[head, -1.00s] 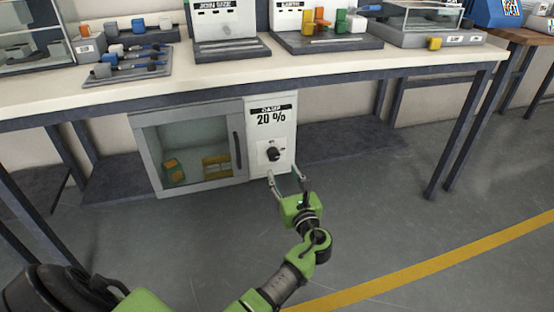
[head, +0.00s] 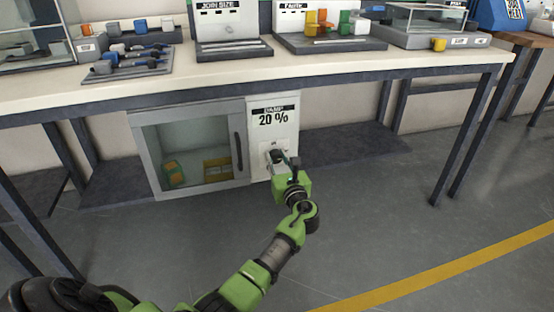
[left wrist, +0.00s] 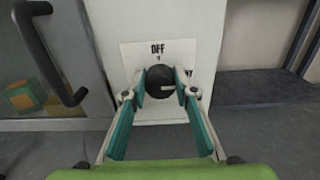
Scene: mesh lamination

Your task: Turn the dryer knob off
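The dryer knob (left wrist: 160,82) is a round black dial on the white panel of the dryer (head: 262,170). In the left wrist view its white pointer line points right, and OFF is printed above it. A label to the right is mostly hidden by a finger. My left gripper (left wrist: 160,80) has its fingers on either side of the knob, open; whether they touch it I cannot tell. In the head view the left gripper (head: 286,160) partly covers the knob. The right gripper is not in view.
The dryer's glass door with a dark handle (head: 238,152) is left of the panel; orange and green boxes lie inside. The panel reads 20 %. The table top (head: 350,66) hangs above, with legs (head: 462,140) to the right. The floor in front is clear.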

